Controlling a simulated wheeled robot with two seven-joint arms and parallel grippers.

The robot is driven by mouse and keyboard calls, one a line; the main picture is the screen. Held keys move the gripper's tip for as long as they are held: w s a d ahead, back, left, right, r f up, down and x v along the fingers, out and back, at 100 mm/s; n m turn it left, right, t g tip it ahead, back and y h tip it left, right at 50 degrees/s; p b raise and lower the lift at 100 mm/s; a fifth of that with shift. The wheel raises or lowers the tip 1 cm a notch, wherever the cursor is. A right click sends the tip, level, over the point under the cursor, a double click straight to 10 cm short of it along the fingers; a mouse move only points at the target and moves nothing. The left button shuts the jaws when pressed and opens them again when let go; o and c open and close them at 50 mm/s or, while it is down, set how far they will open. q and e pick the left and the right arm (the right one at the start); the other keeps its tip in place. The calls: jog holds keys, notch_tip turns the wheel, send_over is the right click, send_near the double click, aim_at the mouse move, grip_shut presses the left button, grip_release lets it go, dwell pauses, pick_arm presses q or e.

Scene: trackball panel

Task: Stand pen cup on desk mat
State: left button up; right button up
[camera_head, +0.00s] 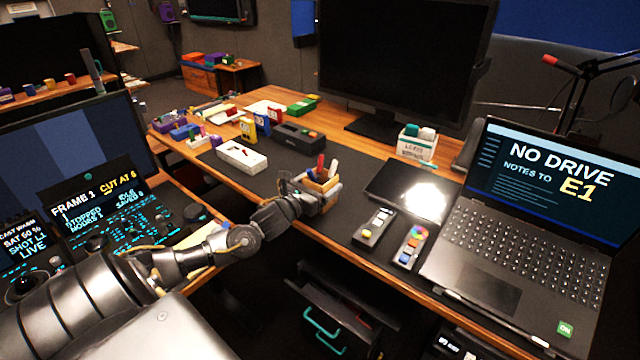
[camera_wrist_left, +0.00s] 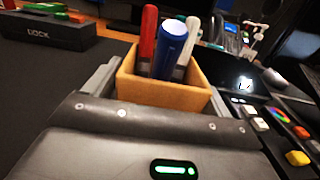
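The pen cup (camera_head: 322,186) is a small square tan box with a red, a white and a blue pen in it. In the left wrist view the pen cup (camera_wrist_left: 165,94) is upright between the two fingers, which touch its left and right sides. My left gripper (camera_head: 308,192) is shut on it. The dark desk mat (camera_head: 268,181) lies along the wooden desk. The cup is over the mat's front part; whether its base touches the mat is hidden by the gripper. My right gripper is not in view.
A white box (camera_head: 241,157) and a dark dock (camera_head: 299,137) stand on the mat to the left. Two small controllers, one a grey keypad (camera_head: 374,227), and a laptop (camera_head: 510,225) are to the right. The mat between dock and cup is clear.

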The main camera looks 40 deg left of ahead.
pick_arm(q)
jog(key=shift+o, duration=0.4)
jog(key=shift+r, duration=0.1)
jog(key=shift+s, duration=0.15)
jog(key=s+b, duration=0.2)
jog(key=s, duration=0.9)
jog(key=shift+s, duration=0.4)
jog(key=shift+d, duration=0.15)
